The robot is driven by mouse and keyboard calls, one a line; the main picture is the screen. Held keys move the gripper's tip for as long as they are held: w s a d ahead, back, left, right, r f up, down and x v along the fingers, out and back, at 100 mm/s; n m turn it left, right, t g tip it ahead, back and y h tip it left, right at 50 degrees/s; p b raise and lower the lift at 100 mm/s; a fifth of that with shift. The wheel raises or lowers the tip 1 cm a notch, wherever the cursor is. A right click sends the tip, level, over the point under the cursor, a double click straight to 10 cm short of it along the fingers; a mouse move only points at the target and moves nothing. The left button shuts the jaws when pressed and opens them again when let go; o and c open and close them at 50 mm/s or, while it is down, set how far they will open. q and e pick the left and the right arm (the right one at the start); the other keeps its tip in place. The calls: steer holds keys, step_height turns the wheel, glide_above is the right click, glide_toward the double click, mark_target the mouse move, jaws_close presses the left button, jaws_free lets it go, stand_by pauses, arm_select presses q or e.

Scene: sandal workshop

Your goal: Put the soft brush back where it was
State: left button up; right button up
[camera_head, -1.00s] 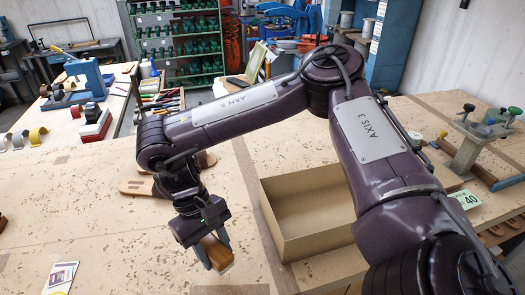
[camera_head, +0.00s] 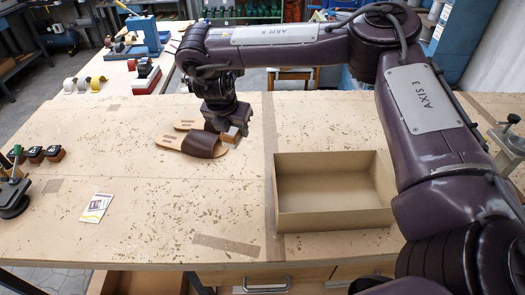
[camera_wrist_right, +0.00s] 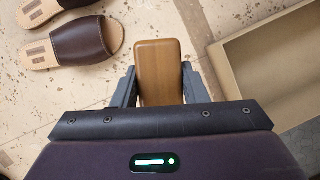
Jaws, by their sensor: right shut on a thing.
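The soft brush shows as a tan wooden block (camera_head: 231,135), its bristles hidden. My right gripper (camera_head: 232,128) is shut on it, above the workbench just right of a pair of brown sandals (camera_head: 204,145). In the right wrist view the block (camera_wrist_right: 160,70) sits between the two fingers (camera_wrist_right: 161,88), with the sandals (camera_wrist_right: 80,38) at upper left and an open box (camera_wrist_right: 275,65) to the right. Whether the brush touches the bench I cannot tell. My left gripper is not in view.
An empty open cardboard box (camera_head: 335,218) stands right of the gripper. Several small dark blocks (camera_head: 34,154) and a dark stand (camera_head: 12,200) are at the bench's left. A printed card (camera_head: 96,207) lies at front left. The bench middle between card and box is clear.

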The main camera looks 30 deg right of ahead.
steer(key=w+d+r+n+t+y+p, duration=0.1)
steer(key=w+d+r+n, duration=0.1)
steer(key=d+n, duration=0.3)
steer(key=w+d+r+n+t+y+p, duration=0.1)
steer(key=w+d+r+n+y, duration=0.1)
steer(key=d+n, duration=0.3)
steer(key=shift+m, duration=0.6)
steer(key=f+b, duration=0.2)
steer(key=f, duration=0.3)
steer(key=f+b, duration=0.3)
steer(key=f, duration=0.2)
steer(key=d+f+b, duration=0.1)
steer(key=f+b, duration=0.1)
steer(key=f, duration=0.3)
steer(key=shift+s+d+b, duration=0.1)
steer(key=shift+s+b, duration=0.1)
steer(key=shift+b, duration=0.2)
steer(key=shift+f, duration=2.35)
steer(key=o, duration=1)
steer(key=shift+c, duration=0.2)
steer(key=shift+r, duration=0.15)
